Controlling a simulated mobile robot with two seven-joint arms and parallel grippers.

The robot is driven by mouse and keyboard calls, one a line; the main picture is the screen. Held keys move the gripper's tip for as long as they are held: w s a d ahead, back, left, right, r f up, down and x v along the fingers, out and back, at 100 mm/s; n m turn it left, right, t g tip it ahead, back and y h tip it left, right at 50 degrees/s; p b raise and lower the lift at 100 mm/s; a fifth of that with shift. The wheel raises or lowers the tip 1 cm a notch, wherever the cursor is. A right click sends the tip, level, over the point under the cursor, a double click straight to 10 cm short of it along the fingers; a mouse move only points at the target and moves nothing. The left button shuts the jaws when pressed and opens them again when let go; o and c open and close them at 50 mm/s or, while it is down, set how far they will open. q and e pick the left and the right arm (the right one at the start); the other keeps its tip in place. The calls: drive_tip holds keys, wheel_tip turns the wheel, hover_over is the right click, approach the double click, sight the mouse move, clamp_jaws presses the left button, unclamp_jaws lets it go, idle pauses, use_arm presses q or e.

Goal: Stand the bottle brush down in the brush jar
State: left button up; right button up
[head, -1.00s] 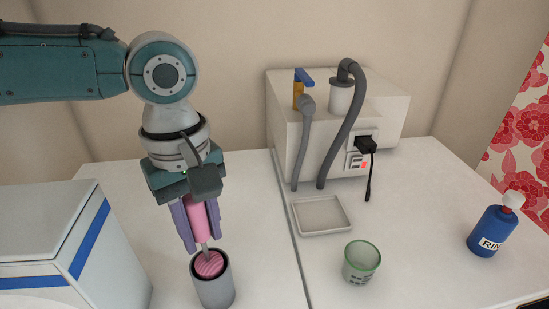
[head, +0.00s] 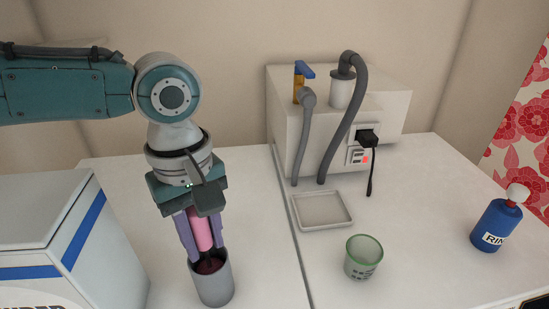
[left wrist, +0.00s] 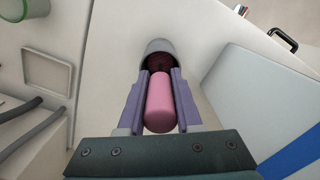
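The bottle brush has a pink handle (head: 201,231) and a dark pink bristle head (head: 209,264). It stands about upright, with its head inside the mouth of the grey brush jar (head: 215,287). My left gripper (head: 204,256) points down and is shut on the pink handle, with its purple fingertips at the jar's rim. In the left wrist view the handle (left wrist: 159,104) lies between the two fingers (left wrist: 158,80), and the jar (left wrist: 160,46) is just beyond their tips. The brush's lower end is hidden in the jar. My right gripper is not in view.
A white box with a blue stripe (head: 48,232) stands left of the jar. To the right are a shallow tray (head: 321,224), a green-rimmed cup (head: 362,266) and a blue bottle (head: 495,225). A white machine with hoses (head: 390,100) stands behind.

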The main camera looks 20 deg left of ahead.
use_arm(q)
drive_tip(key=o, duration=0.5)
wheel_tip(320, 180, up, 10)
drive_tip(key=shift+w+a+p, duration=0.1)
drive_tip(key=shift+a+p, duration=0.05)
drive_tip(key=shift+p, duration=0.35)
